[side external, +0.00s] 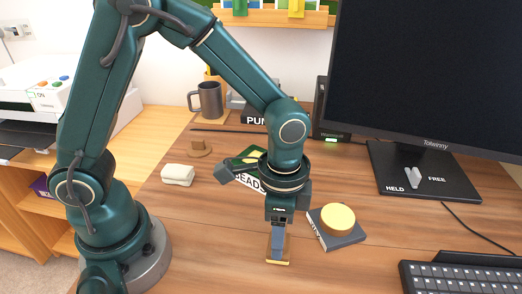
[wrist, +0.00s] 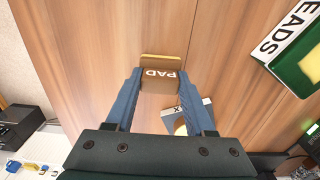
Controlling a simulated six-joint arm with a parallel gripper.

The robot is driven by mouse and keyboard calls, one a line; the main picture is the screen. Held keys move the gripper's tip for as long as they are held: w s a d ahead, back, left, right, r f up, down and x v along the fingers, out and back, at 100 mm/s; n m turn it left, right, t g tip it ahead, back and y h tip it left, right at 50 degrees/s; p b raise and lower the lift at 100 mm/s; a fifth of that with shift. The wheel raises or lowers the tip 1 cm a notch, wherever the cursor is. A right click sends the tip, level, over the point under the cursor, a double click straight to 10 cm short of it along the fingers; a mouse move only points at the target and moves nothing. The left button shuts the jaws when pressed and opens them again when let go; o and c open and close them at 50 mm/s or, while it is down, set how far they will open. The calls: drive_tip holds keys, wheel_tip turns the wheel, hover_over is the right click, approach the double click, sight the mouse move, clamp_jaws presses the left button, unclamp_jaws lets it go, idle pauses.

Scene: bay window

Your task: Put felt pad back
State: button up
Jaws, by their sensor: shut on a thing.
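My gripper (side external: 278,250) points straight down over the front middle of the wooden desk. Its two blue fingers are shut on a brown block lettered PAD (wrist: 158,80), which I take to be the felt pad. It has a yellow strip along one edge. In the side view the pad (side external: 278,262) shows only as a yellow and brown edge at the fingertips, low by the desk top; I cannot tell if it touches the desk. The fingers hide part of it.
A dark book with a round yellow disc (side external: 338,218) on it lies just right of my gripper. A green BEADS box (side external: 241,164), a white block (side external: 178,175) and a mug (side external: 207,99) are behind. The monitor (side external: 430,80) and keyboard (side external: 461,278) are right. Front-left desk is clear.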

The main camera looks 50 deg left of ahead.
drive_tip(key=shift+f, duration=0.2)
drive_tip(key=o, duration=1.2)
wheel_tip(320, 180, up, 12)
drive_tip(key=s+a+r+n+t, duration=0.1)
drive_tip(key=s+a+n+t, duration=0.4)
drive_tip(key=s+a+n, duration=0.2)
drive_tip(key=shift+a+r+n+t, duration=0.3)
drive_tip(key=shift+a+n, duration=0.7)
drive_tip(key=shift+a, duration=0.3)
